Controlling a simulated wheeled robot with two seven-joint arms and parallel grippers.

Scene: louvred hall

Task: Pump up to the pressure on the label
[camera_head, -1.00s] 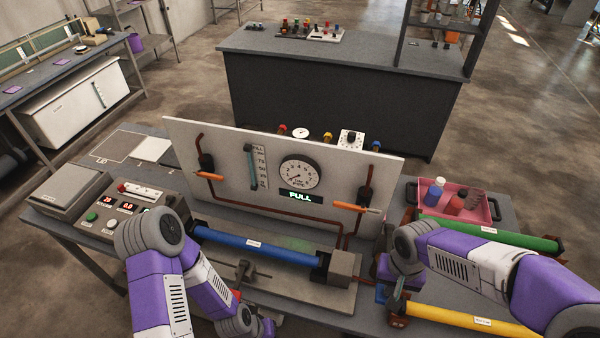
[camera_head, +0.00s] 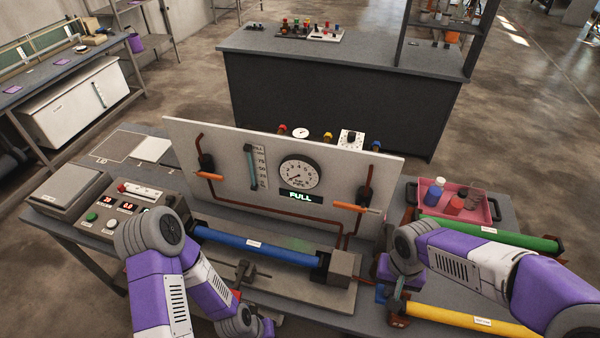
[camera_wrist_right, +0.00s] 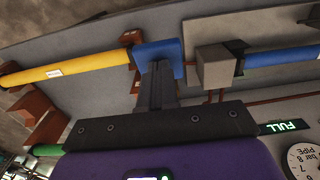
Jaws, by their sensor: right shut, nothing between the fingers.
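An upright panel carries a round dial gauge (camera_head: 300,173) marked in bar, its small needle hard to read. Below it a lit display (camera_head: 300,197) reads FULL. A level scale (camera_head: 260,167) is to the left, and orange-handled levers (camera_head: 210,176) (camera_head: 349,207) sit on both sides. A blue cylinder (camera_head: 255,246) lies in front of the panel. My right gripper (camera_wrist_right: 157,82) is shut and empty, its fingertips at the blue end block (camera_wrist_right: 158,55) of a yellow tube (camera_wrist_right: 82,69); I cannot tell if they touch. My left arm reaches down at lower left; its fingers are hidden.
A green tube (camera_head: 490,233) lies behind the yellow one. A pink tray (camera_head: 488,211) with bottles stands at the right. A control box (camera_head: 125,205) with a green button and red readouts is at the left. A dark counter (camera_head: 335,105) stands behind the bench.

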